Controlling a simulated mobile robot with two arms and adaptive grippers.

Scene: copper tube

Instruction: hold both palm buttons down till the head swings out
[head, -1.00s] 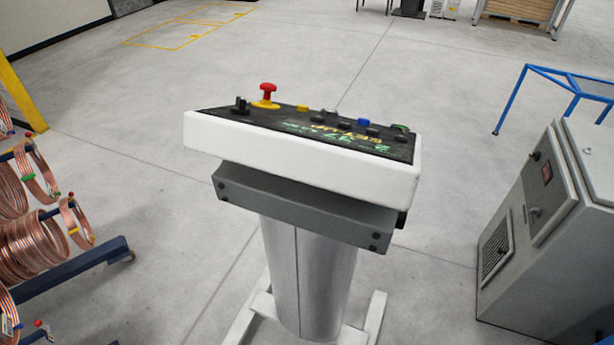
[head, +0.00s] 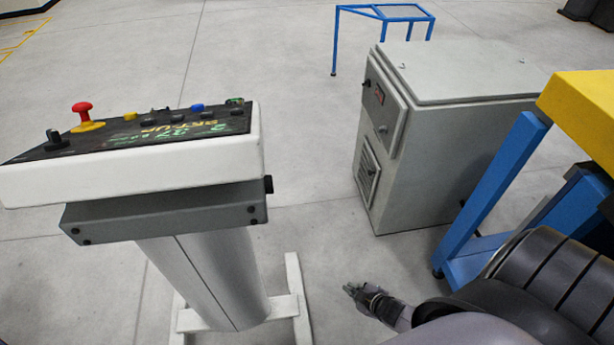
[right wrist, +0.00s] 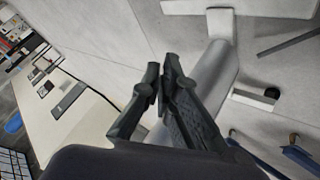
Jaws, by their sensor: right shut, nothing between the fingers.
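The control console (head: 140,179) stands on a grey pedestal at the left of the head view. On its dark top are a red mushroom button (head: 82,108) on a yellow base, a black knob (head: 54,136) and several small coloured buttons. A small black part (head: 268,184) sticks out at its right side. I cannot tell whether any of these is a palm button, and no swing-out head is identifiable. My right gripper (head: 350,288) is low, right of the pedestal and apart from it. Its fingers are shut and empty in the right wrist view (right wrist: 164,72). My left gripper is out of view.
A grey cabinet (head: 440,140) stands right of the console. A blue frame with a yellow top (head: 585,105) is at the far right, near my right arm. A blue stand (head: 390,14) is behind the cabinet. Floor between pedestal and cabinet is clear.

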